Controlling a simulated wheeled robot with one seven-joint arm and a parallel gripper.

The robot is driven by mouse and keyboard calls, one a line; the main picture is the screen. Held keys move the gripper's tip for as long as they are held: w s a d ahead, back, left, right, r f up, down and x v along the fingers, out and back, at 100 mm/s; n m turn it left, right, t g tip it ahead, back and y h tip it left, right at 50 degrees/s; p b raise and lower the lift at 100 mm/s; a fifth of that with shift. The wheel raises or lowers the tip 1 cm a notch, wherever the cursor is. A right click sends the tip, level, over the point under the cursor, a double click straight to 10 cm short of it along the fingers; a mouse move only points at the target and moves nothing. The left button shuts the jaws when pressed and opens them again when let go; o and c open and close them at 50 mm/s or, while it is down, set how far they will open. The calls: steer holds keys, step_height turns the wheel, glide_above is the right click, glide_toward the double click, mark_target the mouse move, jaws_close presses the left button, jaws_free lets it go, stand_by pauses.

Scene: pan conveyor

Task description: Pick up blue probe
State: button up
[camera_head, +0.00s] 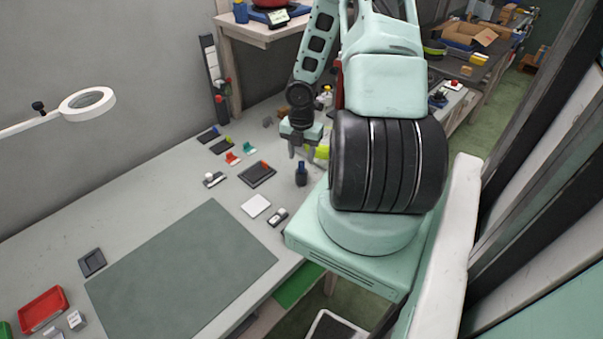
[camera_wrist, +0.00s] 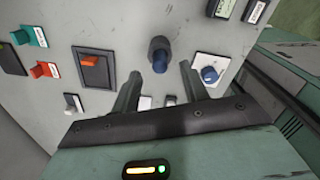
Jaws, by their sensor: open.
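The blue probe (camera_head: 301,174) stands upright on the grey bench in the head view, seen as a dark piece with a blue part. In the wrist view the probe (camera_wrist: 160,60) shows as a blue end in a dark round body, centred between my fingers. My gripper (camera_head: 301,153) points down above the probe in the head view, with its fingers apart and nothing between them. In the wrist view my gripper (camera_wrist: 159,70) has one finger on each side of the probe, with a gap to each. How far the fingertips are above it is hard to tell.
A blue knob on a white plate (camera_wrist: 209,73) lies just right of my right finger. A black panel with an orange switch (camera_wrist: 93,68) lies to the left. A white square (camera_head: 256,206) and a small switch (camera_head: 277,217) are nearby. The green mat (camera_head: 180,270) is clear.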

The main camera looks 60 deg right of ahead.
mark_target(302, 162)
step_height(302, 162, down, 5)
steer(key=shift+r+b, duration=0.15)
steer(key=shift+b, duration=0.4)
jaws_close()
steer(key=shift+r, duration=0.1)
